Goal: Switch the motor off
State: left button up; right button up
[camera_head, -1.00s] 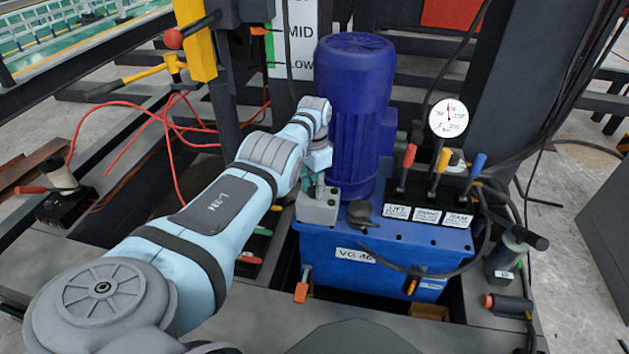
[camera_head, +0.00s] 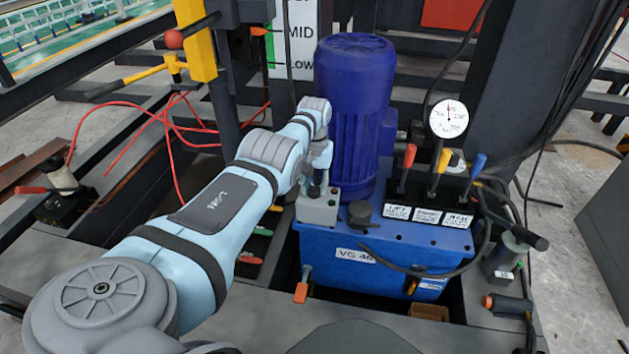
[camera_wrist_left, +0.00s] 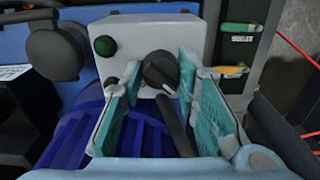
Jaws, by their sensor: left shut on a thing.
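The blue motor (camera_head: 353,110) stands upright on the blue tank of the power unit (camera_head: 345,258). A grey switch box (camera_head: 318,213) sits at the motor's front left. In the left wrist view the box (camera_wrist_left: 140,28) has a green button (camera_wrist_left: 105,46) and a black rotary knob (camera_wrist_left: 160,70) with a dark lever-like grip. My left gripper (camera_head: 317,182) is at the top of the box. In the wrist view its teal-padded fingers (camera_wrist_left: 157,85) lie on both sides of the knob, shut on it. The contact is partly hidden. My right gripper is not in view.
Three levers, red (camera_head: 407,165), yellow (camera_head: 440,170) and blue (camera_head: 475,172), stand right of the motor below a round gauge (camera_head: 449,118). A black cap (camera_head: 360,214) is beside the switch box. Red hoses (camera_head: 150,113) and a yellow-handled lever (camera_head: 140,76) are at left.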

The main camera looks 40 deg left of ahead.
aim_at(314, 186)
pick_arm(q)
jog(key=shift+s, duration=0.1)
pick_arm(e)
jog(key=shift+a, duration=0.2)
pick_arm(q)
jog(key=o, duration=1.2)
jog(key=shift+c, duration=0.2)
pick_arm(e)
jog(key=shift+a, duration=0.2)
pick_arm(q)
jog(key=shift+r, duration=0.1)
notch_tip(314, 186, up, 12)
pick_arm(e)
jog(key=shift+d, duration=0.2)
